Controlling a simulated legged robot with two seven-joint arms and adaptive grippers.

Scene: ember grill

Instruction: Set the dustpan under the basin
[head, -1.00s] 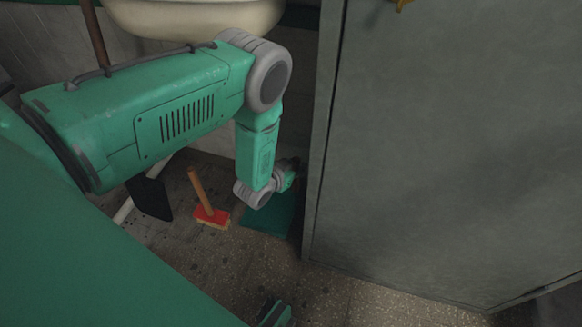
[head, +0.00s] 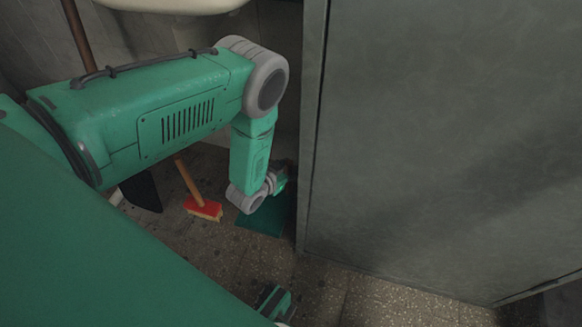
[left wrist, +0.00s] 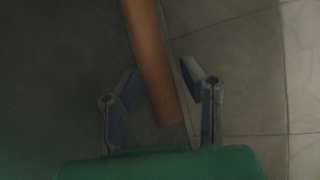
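The teal dustpan (head: 263,217) lies on the floor by the grey cabinet, partly hidden by my left arm. My left gripper (head: 284,178) is low, just behind the dustpan and close to the cabinet's edge; its fingers are hard to make out there. In the left wrist view my left gripper (left wrist: 160,108) has its two fingers apart, with a brown wooden handle (left wrist: 150,62) between them and a gap on each side. The handle's far end is out of frame. The pale basin (head: 175,4) shows only its underside at the top.
A red brush (head: 203,208) with a wooden handle stands left of the dustpan. A black pan-like piece (head: 142,193) is further left. The tall grey cabinet (head: 430,130) blocks the right side. Speckled floor (head: 225,255) is clear in front of the dustpan.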

